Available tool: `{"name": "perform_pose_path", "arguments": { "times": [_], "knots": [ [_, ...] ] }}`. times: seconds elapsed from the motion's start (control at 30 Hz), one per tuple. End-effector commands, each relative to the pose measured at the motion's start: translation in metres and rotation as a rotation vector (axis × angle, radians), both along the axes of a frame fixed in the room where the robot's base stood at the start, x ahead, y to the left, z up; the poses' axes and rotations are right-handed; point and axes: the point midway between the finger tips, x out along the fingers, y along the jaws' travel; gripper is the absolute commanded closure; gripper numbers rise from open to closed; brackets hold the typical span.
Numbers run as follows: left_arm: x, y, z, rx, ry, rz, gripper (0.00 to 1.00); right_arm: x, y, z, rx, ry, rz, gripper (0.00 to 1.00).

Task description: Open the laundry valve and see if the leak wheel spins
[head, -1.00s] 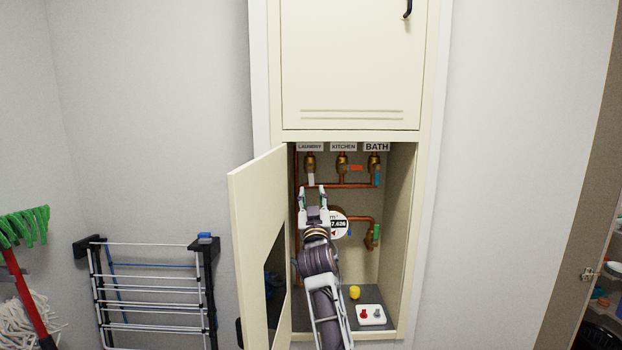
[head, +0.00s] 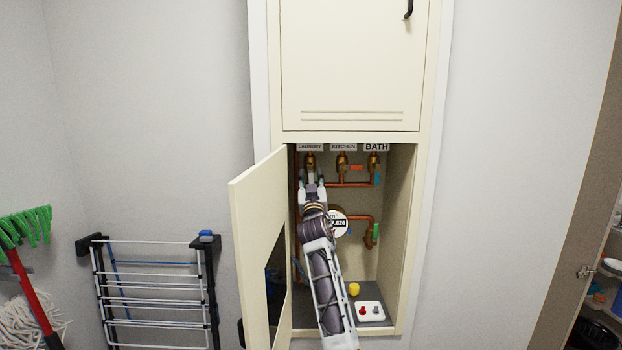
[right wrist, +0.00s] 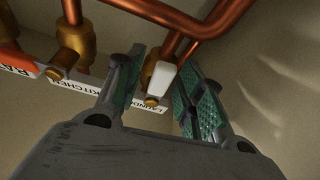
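The laundry valve (head: 310,161) is the leftmost of three brass valves, under the LAUNDRY label (head: 310,147). Its white handle (right wrist: 162,78) hangs down along the pipe. My right gripper (head: 311,182) is at this handle, with its arm rising from below. In the right wrist view its fingers (right wrist: 158,85) are open, one on each side of the handle; contact cannot be told. The round white water meter (head: 338,224) is behind my right gripper, its left part hidden. I cannot make out the leak wheel. My left gripper is not in view.
The kitchen valve's orange handle (head: 356,168) points sideways; the bath valve's blue handle (head: 376,179) hangs down. The open cabinet door (head: 255,225) bounds the left. A yellow object (head: 354,289) and a white tray (head: 370,320) with small pieces sit on the cabinet floor.

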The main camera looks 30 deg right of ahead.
Motion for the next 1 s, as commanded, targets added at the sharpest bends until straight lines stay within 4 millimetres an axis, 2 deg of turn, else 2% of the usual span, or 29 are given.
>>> {"name": "perform_pose_path", "arguments": {
  "times": [0.4, 0.7, 1.0],
  "knots": [
    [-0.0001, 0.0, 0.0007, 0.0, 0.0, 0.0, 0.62, 0.0029, -0.0018, 0.001, 0.0, 0.0, 0.0, 0.62],
    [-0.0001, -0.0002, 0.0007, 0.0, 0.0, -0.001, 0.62, 0.0029, -0.0016, 0.0009, 0.0, 0.0, 0.0, 1.0],
    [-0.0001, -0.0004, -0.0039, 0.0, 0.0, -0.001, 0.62, 0.0031, -0.0012, 0.0002, 0.01, -0.006, 0.0, 1.0]
  ]
}}
